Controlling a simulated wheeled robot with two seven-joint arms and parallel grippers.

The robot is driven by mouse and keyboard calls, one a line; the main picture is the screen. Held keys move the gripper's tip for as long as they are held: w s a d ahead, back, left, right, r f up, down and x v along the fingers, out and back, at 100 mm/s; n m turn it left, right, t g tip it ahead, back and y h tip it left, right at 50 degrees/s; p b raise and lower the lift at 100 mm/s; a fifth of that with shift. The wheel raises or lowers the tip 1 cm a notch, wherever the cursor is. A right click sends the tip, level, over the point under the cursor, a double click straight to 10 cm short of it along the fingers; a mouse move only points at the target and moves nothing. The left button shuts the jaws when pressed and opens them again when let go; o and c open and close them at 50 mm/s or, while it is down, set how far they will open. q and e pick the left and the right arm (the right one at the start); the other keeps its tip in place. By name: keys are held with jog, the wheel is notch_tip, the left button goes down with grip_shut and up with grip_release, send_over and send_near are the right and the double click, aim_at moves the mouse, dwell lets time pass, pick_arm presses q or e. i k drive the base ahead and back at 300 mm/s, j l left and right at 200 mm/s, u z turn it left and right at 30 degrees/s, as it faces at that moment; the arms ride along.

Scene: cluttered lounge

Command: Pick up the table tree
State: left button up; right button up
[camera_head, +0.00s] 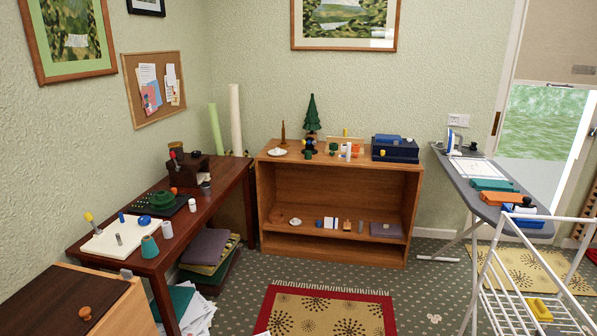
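The table tree (312,113) is a small dark green cone-shaped tree. It stands upright on top of the wooden shelf unit (275,170) against the far wall, near the middle of the view. Small objects in green, yellow, blue and dark colours cluster around its foot and partly hide its base. Neither of my grippers shows in the head view.
A brown table (190,232) with small items runs along the left wall. An ironing board (455,170) and a white drying rack (490,290) stand at the right. A red-bordered rug (325,312) lies in front of the shelf, with open floor around it.

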aim_at(312, 121)
jog(key=i, duration=2.6)
jog(key=i+z, duration=0.2)
jog(key=i, duration=0.25)
jog(key=i+j+z, duration=0.2)
jog(key=i, duration=0.25)
jog(key=i+j+z, duration=0.15)
jog(key=i, duration=0.3)
